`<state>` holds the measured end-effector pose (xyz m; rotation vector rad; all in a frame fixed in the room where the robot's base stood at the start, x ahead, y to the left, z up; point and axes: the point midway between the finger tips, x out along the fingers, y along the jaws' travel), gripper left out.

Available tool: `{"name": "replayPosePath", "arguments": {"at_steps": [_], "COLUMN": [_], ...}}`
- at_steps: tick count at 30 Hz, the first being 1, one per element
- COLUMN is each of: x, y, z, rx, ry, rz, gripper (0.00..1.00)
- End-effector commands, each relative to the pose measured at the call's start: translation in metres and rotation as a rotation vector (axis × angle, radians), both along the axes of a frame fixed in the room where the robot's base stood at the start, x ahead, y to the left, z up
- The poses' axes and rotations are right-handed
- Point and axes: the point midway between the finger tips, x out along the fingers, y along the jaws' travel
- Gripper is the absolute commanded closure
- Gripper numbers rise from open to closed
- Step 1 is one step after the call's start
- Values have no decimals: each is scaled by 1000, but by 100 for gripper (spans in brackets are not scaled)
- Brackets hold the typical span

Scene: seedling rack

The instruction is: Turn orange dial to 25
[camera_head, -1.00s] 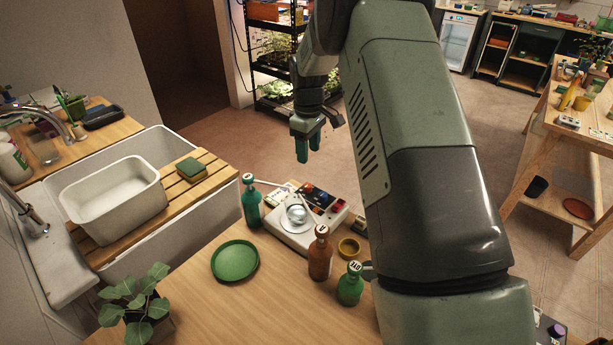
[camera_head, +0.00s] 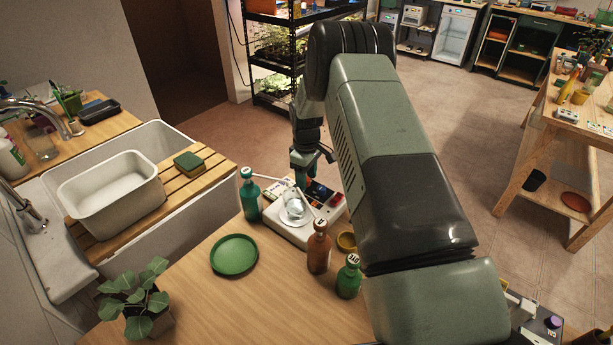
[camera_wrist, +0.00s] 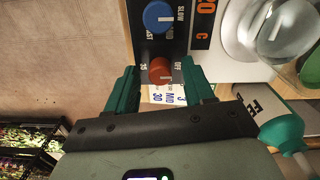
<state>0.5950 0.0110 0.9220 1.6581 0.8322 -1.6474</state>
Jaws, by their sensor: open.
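The orange dial (camera_wrist: 160,70) shows in the wrist view on the dark panel of a white device, with "OFF" to its right and "35" to its left. I cannot clearly read its setting. A blue dial (camera_wrist: 158,17) marked "SLOW" and "FAST" sits above it on the same panel. My gripper (camera_wrist: 160,84) is open, one green finger on each side of the orange dial, with gaps showing. I cannot tell how high the fingertips are above the panel. In the head view my gripper (camera_head: 302,172) is over the back of the white device (camera_head: 283,234), hiding the orange dial.
A teal bottle (camera_head: 250,196) stands left of the device. A green plate (camera_head: 234,255) lies on the table; a plant (camera_head: 137,297) stands front left.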

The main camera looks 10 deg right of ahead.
Motion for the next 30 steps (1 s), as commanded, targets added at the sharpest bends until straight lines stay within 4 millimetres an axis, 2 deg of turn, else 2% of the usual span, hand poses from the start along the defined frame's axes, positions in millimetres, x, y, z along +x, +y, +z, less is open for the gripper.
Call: {"name": "replayPosePath", "arguments": {"at_steps": [6, 16, 23, 30], "x": [0, 0, 0, 0], "y": [0, 0, 0, 0], "z": [0, 0, 0, 0], "rx": [0, 0, 0, 0], "ry": [0, 0, 0, 1], "rz": [0, 0, -13, -107], "gripper": [49, 99, 100, 100]}}
